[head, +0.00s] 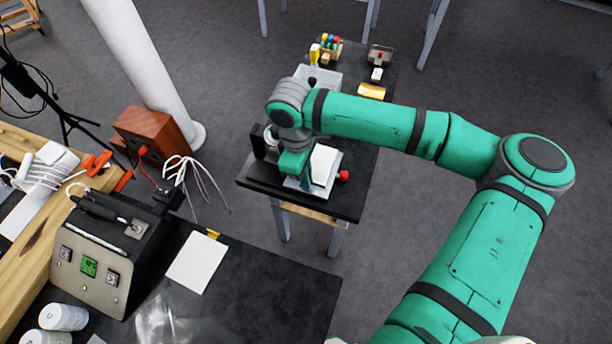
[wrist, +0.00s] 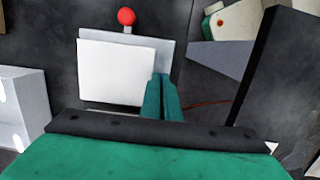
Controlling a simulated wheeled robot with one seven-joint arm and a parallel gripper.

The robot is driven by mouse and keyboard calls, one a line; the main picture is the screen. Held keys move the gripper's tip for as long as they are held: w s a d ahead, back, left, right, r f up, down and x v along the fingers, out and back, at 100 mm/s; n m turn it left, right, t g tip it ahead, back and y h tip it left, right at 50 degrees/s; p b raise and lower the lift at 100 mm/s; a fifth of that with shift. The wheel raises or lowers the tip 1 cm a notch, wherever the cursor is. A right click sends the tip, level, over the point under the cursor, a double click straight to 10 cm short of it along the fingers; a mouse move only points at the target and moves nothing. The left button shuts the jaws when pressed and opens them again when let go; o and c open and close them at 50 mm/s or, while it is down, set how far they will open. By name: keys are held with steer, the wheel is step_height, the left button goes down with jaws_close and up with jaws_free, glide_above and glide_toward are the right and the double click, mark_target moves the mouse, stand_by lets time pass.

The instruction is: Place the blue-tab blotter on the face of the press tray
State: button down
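A white blotter sheet lies over the press tray in the wrist view (wrist: 115,72) and in the head view (head: 324,163). Its tab is hidden, so I cannot see its blue colour. The grey press tray (wrist: 165,52) has a red knob and shows past the sheet's top and right edges. The sheet sits slightly askew over the tray, with a dark strip along its lower edge; I cannot tell whether it touches. My gripper (wrist: 161,98) has its teal fingers close together at the sheet's right edge, apparently pinching it there. In the head view my gripper (head: 295,178) is over the tray's left side.
A second white blotter with a yellow tab (head: 197,262) lies on the near dark table. A black control box (head: 105,250) stands beside it. On the far bench are a light grey tray (head: 330,76), a yellow block (head: 371,91) and a caddy of coloured pieces (head: 331,46).

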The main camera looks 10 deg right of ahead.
steer(key=shift+f, duration=0.1)
steer(key=c, duration=2)
jaws_free()
steer(key=r, duration=0.8)
steer(key=w+a+r, duration=0.1)
steer(key=r, duration=0.3)
steer(key=shift+a+r, duration=0.1)
steer(key=shift+r, duration=0.05)
steer(key=shift+s, duration=0.1)
